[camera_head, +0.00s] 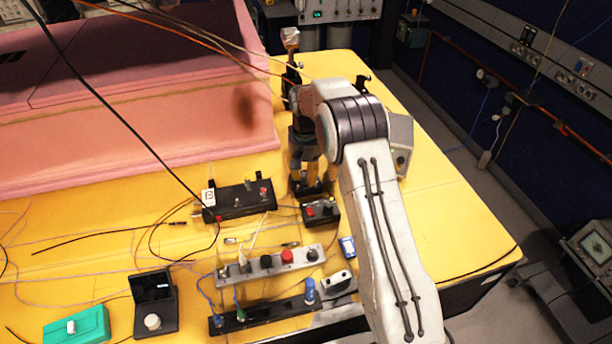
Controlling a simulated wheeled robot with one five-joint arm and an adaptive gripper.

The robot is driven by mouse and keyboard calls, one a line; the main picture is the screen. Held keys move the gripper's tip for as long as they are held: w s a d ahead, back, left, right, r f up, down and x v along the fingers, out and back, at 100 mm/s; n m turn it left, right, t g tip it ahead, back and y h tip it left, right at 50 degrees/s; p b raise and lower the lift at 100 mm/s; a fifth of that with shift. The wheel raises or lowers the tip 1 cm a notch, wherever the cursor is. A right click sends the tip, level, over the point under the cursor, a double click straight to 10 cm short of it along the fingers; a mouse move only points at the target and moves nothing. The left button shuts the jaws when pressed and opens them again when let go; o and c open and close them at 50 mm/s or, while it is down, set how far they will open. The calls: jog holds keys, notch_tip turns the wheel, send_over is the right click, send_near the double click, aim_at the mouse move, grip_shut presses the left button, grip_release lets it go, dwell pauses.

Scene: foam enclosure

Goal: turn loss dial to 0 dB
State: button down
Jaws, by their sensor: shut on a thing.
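My gripper (309,184) points down from the arm at the back of the yellow table. Its fingers are shut on a small dark thing that they mostly hide, low over the table top. I cannot read a loss label or dB marks on any dial. A small black box with a red and a dark knob (320,212) stands just in front of the gripper. A black box with small knobs (240,201) is to its left. A grey strip with several knobs (270,266) lies nearer the front.
A black device with a white knob (153,310) and a green box (76,327) stand at front left. Pink foam (150,135) fills the back left. Loose cables cross the table. The right side of the yellow table (445,190) is mostly clear.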

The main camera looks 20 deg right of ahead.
aim_at(306, 175)
jog(key=shift+s+f+n, duration=0.1)
jog(key=shift+f+n, duration=0.05)
jog(key=shift+n, duration=1.65)
jog(key=c, duration=1)
grip_release()
jog(key=shift+r, duration=0.2)
notch_tip(306, 175, up, 12)
jog(key=shift+f, duration=0.15)
